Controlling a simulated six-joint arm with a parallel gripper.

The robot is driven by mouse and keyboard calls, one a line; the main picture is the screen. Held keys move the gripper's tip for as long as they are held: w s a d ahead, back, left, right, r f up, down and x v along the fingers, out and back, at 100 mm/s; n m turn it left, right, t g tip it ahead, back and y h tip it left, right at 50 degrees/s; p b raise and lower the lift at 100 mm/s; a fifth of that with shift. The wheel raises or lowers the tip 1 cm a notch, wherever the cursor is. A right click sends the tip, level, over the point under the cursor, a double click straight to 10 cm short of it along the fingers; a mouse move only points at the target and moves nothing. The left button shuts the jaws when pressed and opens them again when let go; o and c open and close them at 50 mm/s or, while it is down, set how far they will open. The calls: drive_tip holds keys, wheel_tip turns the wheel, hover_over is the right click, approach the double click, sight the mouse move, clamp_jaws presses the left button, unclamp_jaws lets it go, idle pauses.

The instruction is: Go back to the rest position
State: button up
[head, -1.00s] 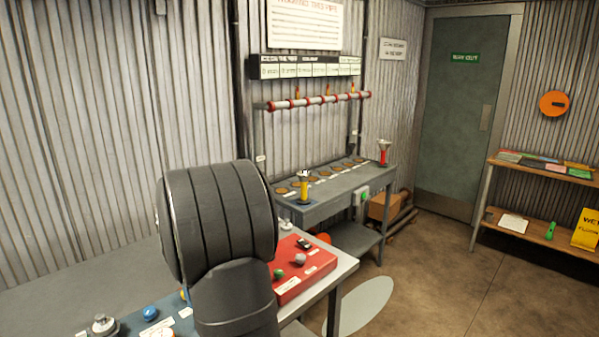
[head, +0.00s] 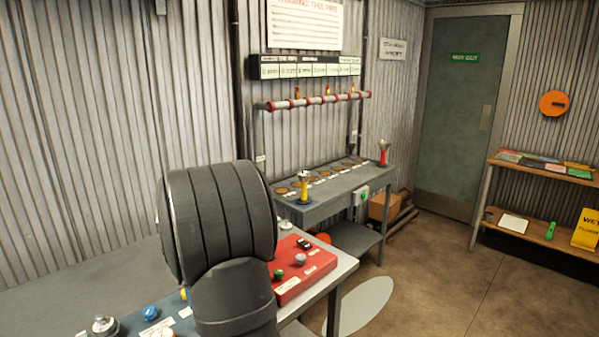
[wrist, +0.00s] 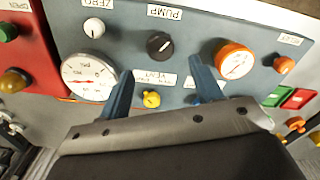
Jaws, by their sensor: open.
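My gripper (wrist: 156,97) shows in the wrist view with two blue fingers spread apart and nothing between them. It is over a blue-grey control panel (wrist: 125,50). A yellow knob (wrist: 151,99) lies between the fingertips in the picture; I cannot tell the gap in depth. A black PUMP knob (wrist: 159,45) sits above it, with a white gauge (wrist: 88,76) to the left and an orange-rimmed gauge (wrist: 234,60) to the right. In the head view my dark arm covers part of the bench and the gripper is hidden.
A red panel (head: 318,258) with small knobs adjoins the blue one. Behind stands a grey bench (head: 330,182) with two upright fittings under a red-and-silver pipe (head: 318,100). A shelf (head: 546,170) stands at the right. The floor (head: 430,270) between is clear.

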wheel_tip(320, 180, up, 11)
drive_tip(key=w+d+r+m+t+y, duration=0.1)
drive_tip(key=w+d+r+m+t, duration=0.2)
drive_tip(key=d+r, duration=0.2)
drive_tip(key=w+d+r+m+t, duration=0.3)
drive_tip(key=w+d+r+m, duration=0.1)
drive_tip(key=d, duration=0.5)
drive_tip(key=shift+w+d+r+y, duration=0.3)
drive_tip(key=shift+d+r+y, duration=0.1)
drive_tip(key=shift+r, duration=0.2)
idle(0.8)
